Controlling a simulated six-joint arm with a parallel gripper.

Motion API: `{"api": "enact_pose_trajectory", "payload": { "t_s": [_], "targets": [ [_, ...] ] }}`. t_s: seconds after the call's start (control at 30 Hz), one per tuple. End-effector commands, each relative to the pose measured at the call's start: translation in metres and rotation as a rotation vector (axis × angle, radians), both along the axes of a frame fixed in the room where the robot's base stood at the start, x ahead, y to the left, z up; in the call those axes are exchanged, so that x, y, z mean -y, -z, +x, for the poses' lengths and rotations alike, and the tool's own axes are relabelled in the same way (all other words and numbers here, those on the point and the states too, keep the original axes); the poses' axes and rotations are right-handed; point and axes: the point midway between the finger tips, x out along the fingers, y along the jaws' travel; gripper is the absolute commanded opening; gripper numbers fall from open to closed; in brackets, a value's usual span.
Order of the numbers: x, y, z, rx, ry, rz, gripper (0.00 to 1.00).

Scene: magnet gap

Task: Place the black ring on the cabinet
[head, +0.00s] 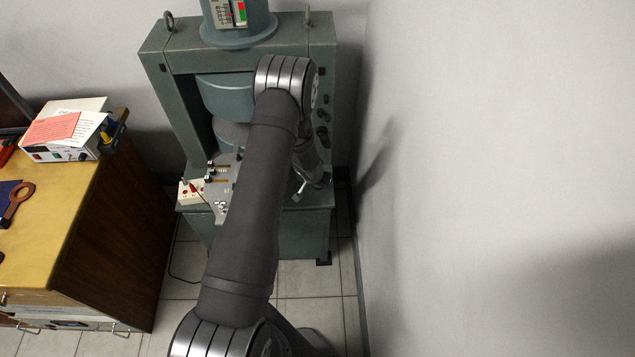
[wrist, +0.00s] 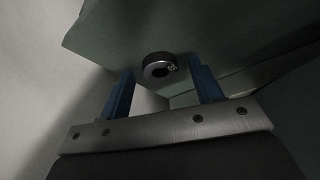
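A dark round ring (wrist: 156,55) with a greyish face and a hole shows in the wrist view, against a grey-green surface. It looks like the black ring; I cannot tell whether it touches that surface. My gripper (wrist: 162,70) has its two blue fingers spread apart. The ring appears in the gap between the fingertips and beyond them, not gripped. A wooden cabinet (head: 107,225) with a yellow top stands at the left.
A large grey-green magnet frame (head: 182,105) stands behind my arm, with dark knobs on its right side. A white wall (head: 500,150) is close on the right. The cabinet top holds a white instrument box (head: 88,150), papers and a reddish ring-ended item (head: 14,205); bare room lies between them.

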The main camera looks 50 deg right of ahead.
Motion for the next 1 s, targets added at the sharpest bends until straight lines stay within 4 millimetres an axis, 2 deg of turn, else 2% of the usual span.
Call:
{"api": "enact_pose_trajectory", "payload": {
  "t_s": [0.37, 1.0],
  "targets": [
    [0.0, -0.005, 0.0, 0.0, 0.0, -0.001, 0.59],
    [-0.036, -0.099, -0.015, 0.0, 0.002, -0.003, 0.59]
  ]
}}
